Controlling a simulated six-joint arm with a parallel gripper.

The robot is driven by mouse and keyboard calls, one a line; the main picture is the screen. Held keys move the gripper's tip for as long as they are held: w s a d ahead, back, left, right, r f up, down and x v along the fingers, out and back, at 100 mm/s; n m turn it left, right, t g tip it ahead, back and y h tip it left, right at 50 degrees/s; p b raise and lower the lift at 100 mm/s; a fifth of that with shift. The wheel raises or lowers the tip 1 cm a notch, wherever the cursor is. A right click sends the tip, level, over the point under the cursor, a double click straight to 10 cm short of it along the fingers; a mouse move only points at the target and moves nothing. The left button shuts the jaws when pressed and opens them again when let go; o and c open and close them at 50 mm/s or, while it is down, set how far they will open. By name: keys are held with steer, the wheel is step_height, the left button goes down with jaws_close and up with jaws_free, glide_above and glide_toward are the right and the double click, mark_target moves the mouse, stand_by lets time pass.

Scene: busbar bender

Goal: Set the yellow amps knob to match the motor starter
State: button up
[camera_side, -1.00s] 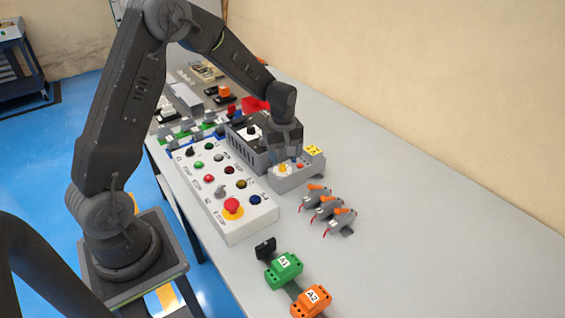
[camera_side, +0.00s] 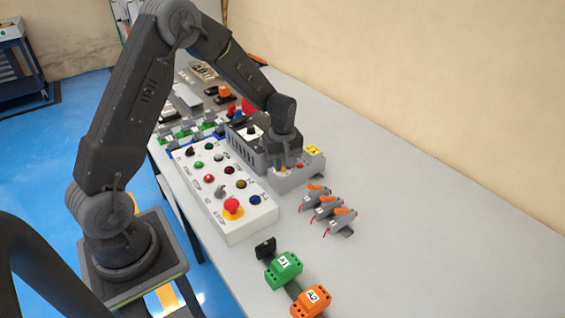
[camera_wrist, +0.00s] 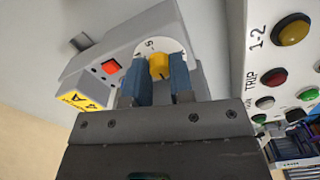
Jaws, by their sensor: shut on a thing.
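The grey motor starter (camera_side: 296,180) stands on the table beyond the button panel. It also shows in the wrist view (camera_wrist: 140,32), with a yellow label (camera_wrist: 86,101) that seems to read 4 A and a red button (camera_wrist: 111,67). The yellow amps knob (camera_wrist: 158,66) sits on a white round dial (camera_wrist: 165,45) with a 5 legible near its edge. My gripper (camera_wrist: 160,75) has its two blue fingers on either side of the knob, shut on it. In the side view my gripper (camera_side: 284,164) is down at the starter, mostly hiding the dial.
The white button panel (camera_side: 226,198) lies close to the left of the starter. Several grey parts with orange levers (camera_side: 325,205) lie to the right. Green (camera_side: 283,269) and orange (camera_side: 311,300) terminal blocks are in front. The right of the table is clear.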

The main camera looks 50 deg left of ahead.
jaws_close()
steer(key=m, duration=0.6)
steer(key=shift+m, duration=0.3)
steer(key=m, duration=1.3)
steer(key=shift+m, duration=0.3)
steer(key=m, duration=0.6)
steer(key=shift+m, duration=0.4)
